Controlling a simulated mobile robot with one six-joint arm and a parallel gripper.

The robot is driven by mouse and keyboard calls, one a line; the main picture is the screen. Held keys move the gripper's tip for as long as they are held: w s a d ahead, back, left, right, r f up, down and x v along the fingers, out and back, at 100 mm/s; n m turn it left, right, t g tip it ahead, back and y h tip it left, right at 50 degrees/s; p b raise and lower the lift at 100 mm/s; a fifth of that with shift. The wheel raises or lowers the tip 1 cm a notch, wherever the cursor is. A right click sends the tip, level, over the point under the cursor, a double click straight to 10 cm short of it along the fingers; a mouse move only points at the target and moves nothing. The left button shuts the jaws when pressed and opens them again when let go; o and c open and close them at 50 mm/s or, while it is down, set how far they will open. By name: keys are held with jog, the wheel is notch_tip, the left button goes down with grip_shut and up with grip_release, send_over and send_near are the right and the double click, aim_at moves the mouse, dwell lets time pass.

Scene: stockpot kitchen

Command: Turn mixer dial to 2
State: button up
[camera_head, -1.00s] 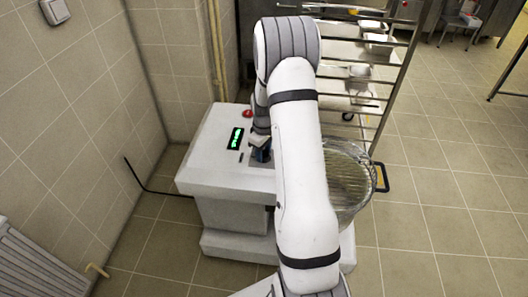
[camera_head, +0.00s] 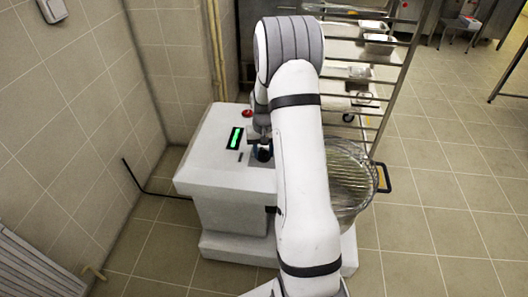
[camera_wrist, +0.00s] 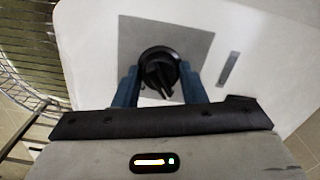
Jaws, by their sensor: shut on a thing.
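The mixer (camera_head: 222,165) is a white machine with a flat top. Its black round dial (camera_wrist: 159,68) with a raised grip bar sits on a grey square plate (camera_wrist: 197,45) in the wrist view. My gripper (camera_wrist: 159,80) has its two blue fingers on either side of the dial and is shut on it. In the head view my gripper (camera_head: 263,153) is at the dial on the mixer's top, partly hidden by my arm. The dial's markings cannot be read in either view.
A green lit display (camera_head: 235,138) and a red button (camera_head: 247,113) are on the mixer's top. A wire-guarded bowl (camera_head: 350,180) with a black handle is at its right. A metal rack (camera_head: 385,90) stands behind. Tiled walls close in at left.

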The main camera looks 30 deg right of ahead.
aim_at(263, 150)
jog(key=shift+m, duration=0.6)
jog(key=o, duration=1)
jog(key=shift+r, duration=3.95)
